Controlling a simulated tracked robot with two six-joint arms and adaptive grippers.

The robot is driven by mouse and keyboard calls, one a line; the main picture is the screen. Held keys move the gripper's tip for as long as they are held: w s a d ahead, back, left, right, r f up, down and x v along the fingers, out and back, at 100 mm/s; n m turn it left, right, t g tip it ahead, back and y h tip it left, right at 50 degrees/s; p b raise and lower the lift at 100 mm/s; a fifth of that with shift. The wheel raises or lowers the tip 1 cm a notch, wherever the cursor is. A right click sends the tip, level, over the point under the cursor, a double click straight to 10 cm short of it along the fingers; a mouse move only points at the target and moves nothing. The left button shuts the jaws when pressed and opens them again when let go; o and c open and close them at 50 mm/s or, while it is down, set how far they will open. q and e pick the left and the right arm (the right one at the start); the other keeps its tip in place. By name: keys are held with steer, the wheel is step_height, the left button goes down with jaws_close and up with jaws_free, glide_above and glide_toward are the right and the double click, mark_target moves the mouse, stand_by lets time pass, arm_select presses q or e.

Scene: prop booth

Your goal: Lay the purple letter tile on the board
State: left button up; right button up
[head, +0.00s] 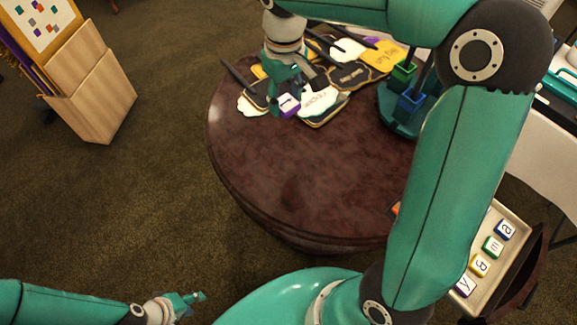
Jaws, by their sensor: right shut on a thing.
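The purple letter tile (288,106), with a white face and a dark letter, is in my right gripper (287,94). The gripper is shut on it and points down over the far left part of the round table, in front of the pile of props. I cannot tell whether the tile touches anything below.
The round dark table (300,170) has a clear front half. Speech-bubble props (347,77) and dark sticks crowd its back. A teal holder with green and blue cups (404,103) stands at its right. A wooden rack (95,95) stands on the floor at the upper left.

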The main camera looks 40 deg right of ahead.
mark_target(289, 158)
steer(key=shift+s+d+f, duration=0.1)
steer(key=shift+s+d, duration=0.15)
steer(key=shift+s, duration=0.15)
step_height(289, 158, down, 19)
steer(key=shift+r+b, duration=0.1)
steer(key=shift+b, duration=0.9)
steer(key=shift+f, duration=0.25)
steer(key=o, duration=0.9)
steer(key=shift+r, duration=0.1)
steer(key=shift+o, duration=0.2)
